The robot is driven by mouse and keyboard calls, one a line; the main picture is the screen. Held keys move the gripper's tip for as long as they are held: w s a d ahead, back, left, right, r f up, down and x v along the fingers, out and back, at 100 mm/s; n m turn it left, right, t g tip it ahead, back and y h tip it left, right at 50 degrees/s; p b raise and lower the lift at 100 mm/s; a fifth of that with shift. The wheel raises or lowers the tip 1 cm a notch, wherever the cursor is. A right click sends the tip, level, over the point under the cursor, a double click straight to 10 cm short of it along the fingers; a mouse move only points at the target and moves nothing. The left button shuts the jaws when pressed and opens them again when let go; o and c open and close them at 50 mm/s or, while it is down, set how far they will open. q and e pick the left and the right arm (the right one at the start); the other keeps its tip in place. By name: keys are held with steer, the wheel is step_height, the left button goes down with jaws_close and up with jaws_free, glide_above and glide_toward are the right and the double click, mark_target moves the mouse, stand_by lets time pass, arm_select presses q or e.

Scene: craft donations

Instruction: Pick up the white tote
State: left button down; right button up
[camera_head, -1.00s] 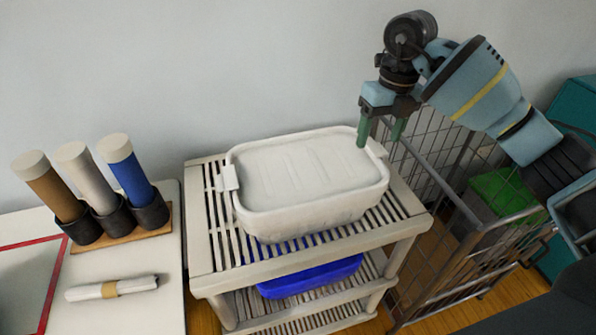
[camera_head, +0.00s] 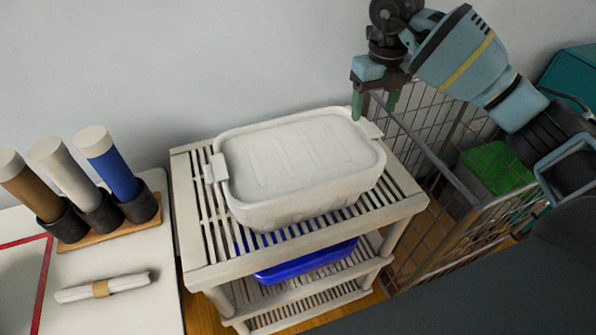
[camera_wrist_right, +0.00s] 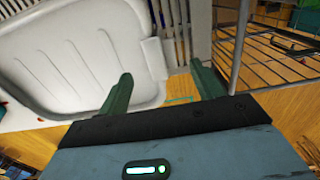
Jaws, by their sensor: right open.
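The white tote (camera_head: 300,160), a lidded rectangular bin with rounded corners, sits on the top slatted shelf of a cream rack. It has a handle tab at its left end (camera_head: 217,168) and another at its right end (camera_head: 371,129). My right gripper (camera_head: 374,112) is open and empty just above the tote's right end. In the right wrist view the gripper's green fingers (camera_wrist_right: 165,88) are spread, with the tote's right handle tab (camera_wrist_right: 154,59) showing between and beyond them. I cannot tell whether a finger touches the tote. My left gripper is not in view.
The cream rack (camera_head: 200,262) holds a blue bin (camera_head: 305,260) on a lower shelf. A wire cage cart (camera_head: 440,195) with a green-lidded box (camera_head: 497,166) stands close at the right. A white table (camera_head: 120,312) at the left carries tubes in dark holders and a rolled bundle (camera_head: 103,287).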

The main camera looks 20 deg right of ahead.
mark_target(371, 126)
step_height(371, 126, down, 4)
steer(key=shift+d+f, duration=0.15)
steer(key=shift+f, duration=0.1)
jaws_close()
stand_by(0.4)
steer(key=shift+r, duration=0.1)
